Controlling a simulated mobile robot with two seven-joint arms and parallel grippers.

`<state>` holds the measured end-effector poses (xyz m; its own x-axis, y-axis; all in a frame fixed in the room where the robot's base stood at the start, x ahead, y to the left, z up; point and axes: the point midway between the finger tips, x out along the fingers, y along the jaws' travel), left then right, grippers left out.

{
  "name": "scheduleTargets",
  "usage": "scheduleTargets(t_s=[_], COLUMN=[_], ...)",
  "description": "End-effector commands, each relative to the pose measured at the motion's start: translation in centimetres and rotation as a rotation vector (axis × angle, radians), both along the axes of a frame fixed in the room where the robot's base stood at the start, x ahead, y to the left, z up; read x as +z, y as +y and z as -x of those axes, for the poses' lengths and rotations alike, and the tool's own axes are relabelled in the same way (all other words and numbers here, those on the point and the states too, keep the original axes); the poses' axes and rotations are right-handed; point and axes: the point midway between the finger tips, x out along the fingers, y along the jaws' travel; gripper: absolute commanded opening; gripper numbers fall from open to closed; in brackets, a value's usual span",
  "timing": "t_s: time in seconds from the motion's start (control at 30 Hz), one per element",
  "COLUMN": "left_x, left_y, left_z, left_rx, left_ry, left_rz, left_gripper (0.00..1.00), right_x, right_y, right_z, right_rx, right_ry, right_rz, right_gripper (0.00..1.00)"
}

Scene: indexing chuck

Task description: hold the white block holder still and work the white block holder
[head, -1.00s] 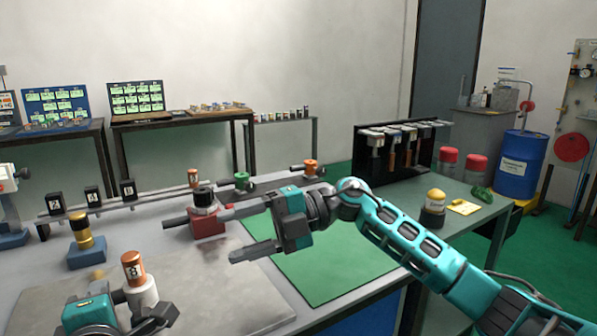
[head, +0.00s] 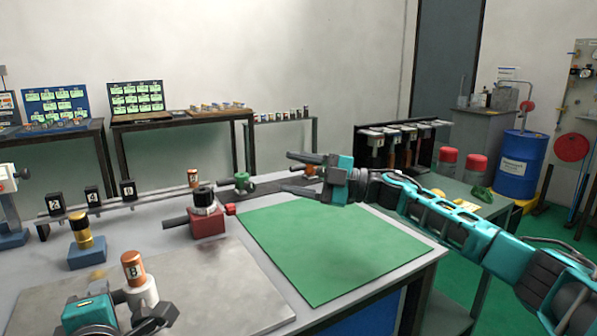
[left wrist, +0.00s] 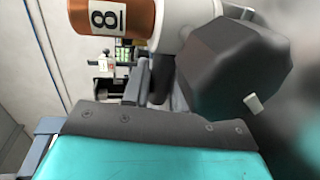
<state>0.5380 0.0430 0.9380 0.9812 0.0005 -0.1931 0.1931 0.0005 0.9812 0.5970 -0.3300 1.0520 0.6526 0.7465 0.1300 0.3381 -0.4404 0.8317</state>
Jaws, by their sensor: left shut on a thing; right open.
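The white block holder (head: 146,292) is a white round body at the lower left of the head view, with a copper cylinder (head: 133,266) labelled 8 on top. My left gripper (head: 146,316) is shut on it. In the left wrist view the white body (left wrist: 184,22) sits against a dark finger, with the copper cylinder (left wrist: 110,18) to its left. Its lower part is hidden. My right gripper (head: 291,174) is open and empty, above the far edge of the green mat, well right of and behind the holder.
A red block (head: 209,224) with a white collar and black knob stands left of the green mat (head: 335,250). A blue block (head: 87,255) with a gold piece stands further left. A rail of black numbered blocks (head: 92,197) runs behind. The green mat is clear.

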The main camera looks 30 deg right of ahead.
Motion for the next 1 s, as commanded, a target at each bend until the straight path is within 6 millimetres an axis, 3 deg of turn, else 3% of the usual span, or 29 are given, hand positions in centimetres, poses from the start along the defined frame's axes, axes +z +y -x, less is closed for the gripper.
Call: scheduleTargets(t_s=[0.2, 0.47, 0.6, 0.73, 0.87, 1.0], left_x=[-0.6, -0.7, -0.7, -0.7, -0.7, -0.7], left_y=[0.0, 0.0, 0.0, 0.0, 0.0, 0.0], left_z=[0.0, 0.0, 0.1, 0.1, 0.1, 0.1], left_rx=[0.001, 0.001, 0.001, 0.001, 0.001, 0.001], left_ry=[0.015, 0.015, 0.015, 0.015, 0.015, 0.015], left_rz=[-0.005, -0.005, -0.005, -0.005, -0.005, -0.005], left_gripper=[0.0, 0.0, 0.0, 0.0, 0.0, 0.0], right_x=[0.1, 0.1, 0.1, 0.1, 0.2, 0.2], right_y=[-1.3, -1.4, -1.3, -1.3, -0.4, 1.7], right_z=[-0.4, -0.5, -0.5, -0.4, -0.2, 0.4], right_rx=[-0.038, -0.04, -0.039, -0.038, -0.02, 0.028], right_ry=[0.012, 0.013, 0.013, 0.008, -0.048, -0.216], right_rz=[-0.023, -0.024, -0.024, -0.02, 0.033, 0.182], right_gripper=[0.61, 0.61, 0.48, 0.46, 0.46, 0.46])
